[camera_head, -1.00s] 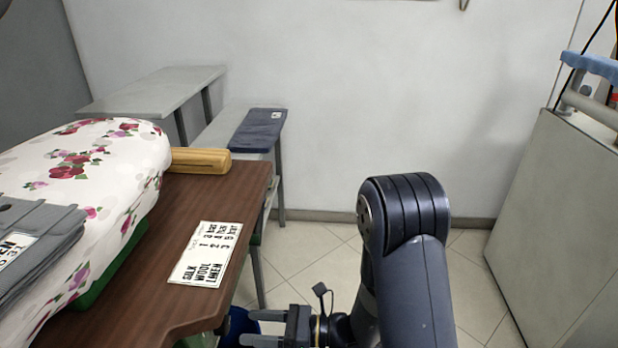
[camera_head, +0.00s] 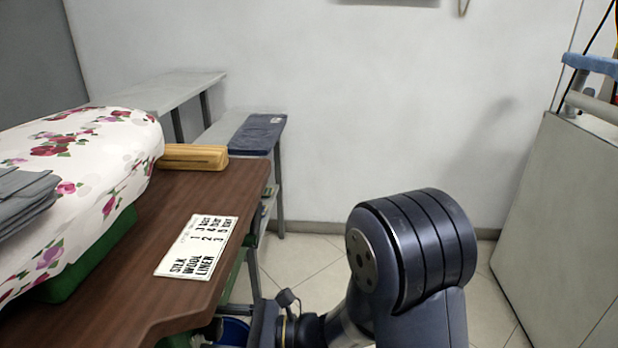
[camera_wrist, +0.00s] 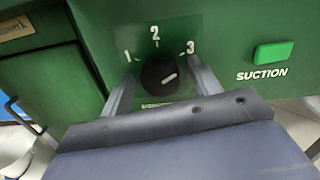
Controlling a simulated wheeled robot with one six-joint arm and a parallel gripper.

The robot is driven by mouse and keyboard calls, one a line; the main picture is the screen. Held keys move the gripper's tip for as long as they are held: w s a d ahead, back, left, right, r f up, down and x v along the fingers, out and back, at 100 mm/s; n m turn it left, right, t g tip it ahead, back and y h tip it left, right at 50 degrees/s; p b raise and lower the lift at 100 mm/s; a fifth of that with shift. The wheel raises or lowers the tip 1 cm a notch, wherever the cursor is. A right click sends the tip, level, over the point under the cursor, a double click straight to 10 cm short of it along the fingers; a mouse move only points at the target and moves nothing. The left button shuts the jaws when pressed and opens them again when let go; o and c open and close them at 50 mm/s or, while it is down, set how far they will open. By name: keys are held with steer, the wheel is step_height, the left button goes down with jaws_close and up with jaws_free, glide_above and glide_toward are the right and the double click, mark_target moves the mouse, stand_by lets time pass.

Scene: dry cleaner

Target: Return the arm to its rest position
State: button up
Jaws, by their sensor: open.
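My gripper (camera_wrist: 162,86) is open in the wrist view. Its two fingers stand either side of a black round dial (camera_wrist: 160,76) on a green panel (camera_wrist: 228,24) marked 1, 2 and 3. The dial's white mark points right, toward the 3 side. I cannot tell whether the fingers touch the dial. In the head view my arm (camera_head: 415,255) is bent, with a large dark joint at lower right. The gripper's body shows low beside the table's edge; its fingertips are not clear there.
A green SUCTION button (camera_wrist: 272,54) is right of the dial. The brown table (camera_head: 205,190) bears a fabric care card (camera_head: 197,246) and a floral padded board (camera_head: 95,160). A grey cabinet (camera_head: 565,215) stands at right. Tiled floor (camera_head: 305,258) is open between.

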steer(key=d+p, duration=0.3)
steer(key=d, duration=0.7)
steer(key=shift+s+d, duration=0.25)
steer(key=shift+d, duration=0.1)
